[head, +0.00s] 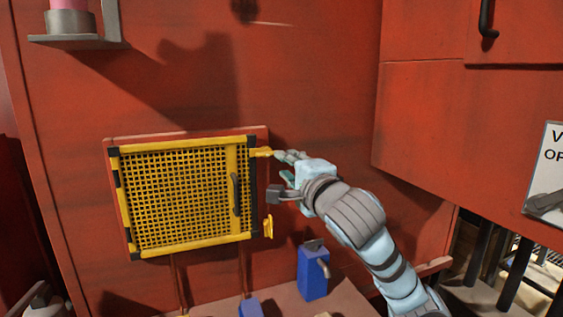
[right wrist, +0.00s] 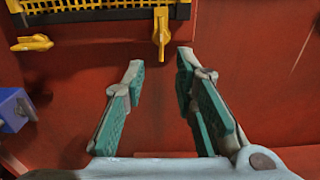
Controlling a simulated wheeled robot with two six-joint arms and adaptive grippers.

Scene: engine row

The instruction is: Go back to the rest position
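A yellow mesh door (head: 183,190) in a black-and-yellow frame is shut flat on the red wall. Its upper yellow latch (head: 262,152) sticks out sideways to the right; its lower yellow latch (head: 268,227) stands upright beside the frame. My right gripper (head: 284,172) is just right of the door, near the upper latch. In the right wrist view my right gripper (right wrist: 160,60) is open and empty, its teal-padded fingers well apart. The upper latch (right wrist: 161,36) shows just beyond the fingertips, apparently untouched. The lower latch (right wrist: 32,43) is off to the left.
A blue box (head: 312,272) with a grey spout-like part is below my right gripper. A grey shelf (head: 75,41) with a pink-topped cylinder is at upper left. A red cabinet (head: 430,120) juts out at right.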

